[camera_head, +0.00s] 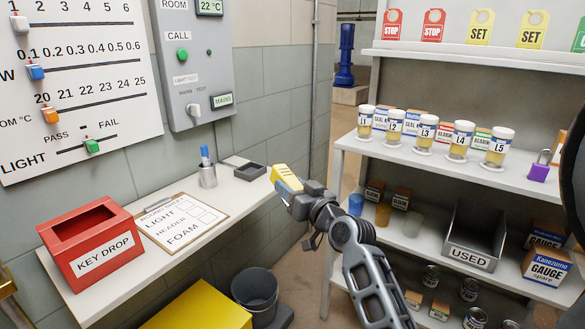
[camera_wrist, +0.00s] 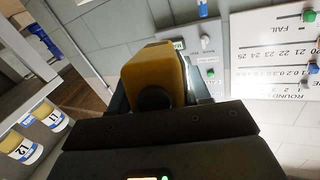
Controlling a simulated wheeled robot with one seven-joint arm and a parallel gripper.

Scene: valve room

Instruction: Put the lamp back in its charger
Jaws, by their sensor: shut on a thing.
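A yellow lamp (camera_head: 286,179) is in my gripper (camera_head: 297,196), just off the right end of the wall desk in the head view. In the wrist view the lamp (camera_wrist: 152,72) fills the space between the dark jaws, with a round black part facing the camera. My gripper is shut on it. A small dark open-topped holder (camera_head: 250,173) sits on the desk left of the lamp, apart from it and empty as far as I can see. I cannot tell for sure whether this holder is the charger.
The desk also bears a red key-drop box (camera_head: 93,242), a clipboard (camera_head: 180,222) and a metal pen cup (camera_head: 207,175). A grey call panel (camera_head: 194,62) hangs on the wall above. A shelf with labelled jars (camera_head: 427,130) stands right. A black bucket (camera_head: 256,292) is below.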

